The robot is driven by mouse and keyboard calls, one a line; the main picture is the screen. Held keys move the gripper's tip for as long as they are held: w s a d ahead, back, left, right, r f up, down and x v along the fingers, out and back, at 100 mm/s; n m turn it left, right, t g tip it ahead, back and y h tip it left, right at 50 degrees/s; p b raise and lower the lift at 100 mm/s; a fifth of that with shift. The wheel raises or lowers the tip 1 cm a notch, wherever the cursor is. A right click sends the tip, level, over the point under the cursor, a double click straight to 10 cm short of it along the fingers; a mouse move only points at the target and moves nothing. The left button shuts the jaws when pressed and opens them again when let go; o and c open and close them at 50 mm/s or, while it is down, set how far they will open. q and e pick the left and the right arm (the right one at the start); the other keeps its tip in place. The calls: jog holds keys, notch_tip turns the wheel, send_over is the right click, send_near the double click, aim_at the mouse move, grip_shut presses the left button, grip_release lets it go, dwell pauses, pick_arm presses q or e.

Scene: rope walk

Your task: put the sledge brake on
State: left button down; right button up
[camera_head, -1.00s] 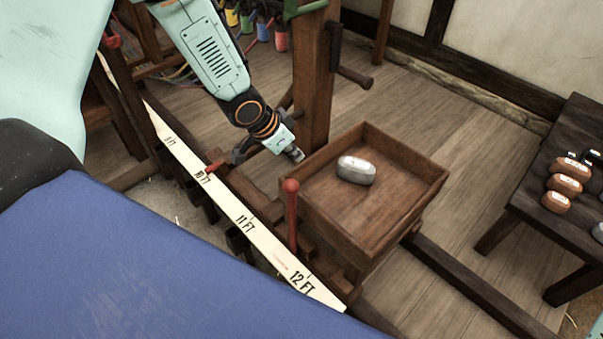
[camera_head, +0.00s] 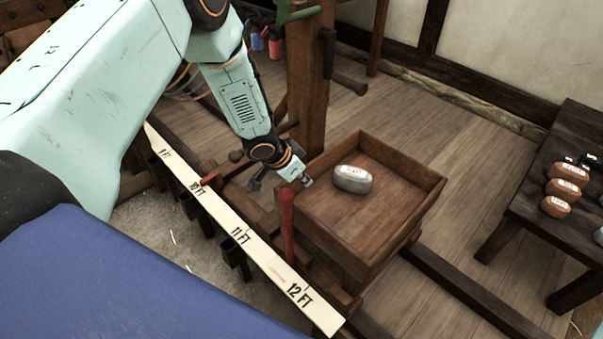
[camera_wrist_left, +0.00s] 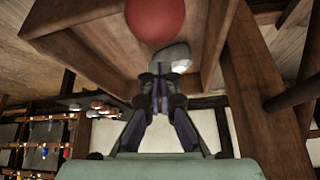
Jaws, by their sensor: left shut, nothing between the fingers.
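The sledge (camera_head: 345,280) carries a shallow wooden tray (camera_head: 400,228). A red lever (camera_head: 289,238), which looks like the brake, stands nearly upright at the tray's near left side. Its round red knob (camera_wrist_left: 155,18) fills the top middle of the left wrist view. My right gripper is not in view.
A grey weight (camera_head: 353,180) lies in the tray. A wooden post (camera_head: 312,90) with a crank handle stands behind. A white scale board (camera_head: 240,235) runs along the left of the sledge. A dark bench (camera_head: 540,205) with brown weights is at the right.

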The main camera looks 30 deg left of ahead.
pick_arm(q)
jog(key=s, duration=0.1)
jog(key=s+a, duration=0.1)
jog(key=shift+s+a+f, duration=0.2)
jog(key=shift+s, duration=0.1)
jog(key=shift+s+a, duration=0.1)
jog(key=shift+s, duration=0.1)
dwell(0.4)
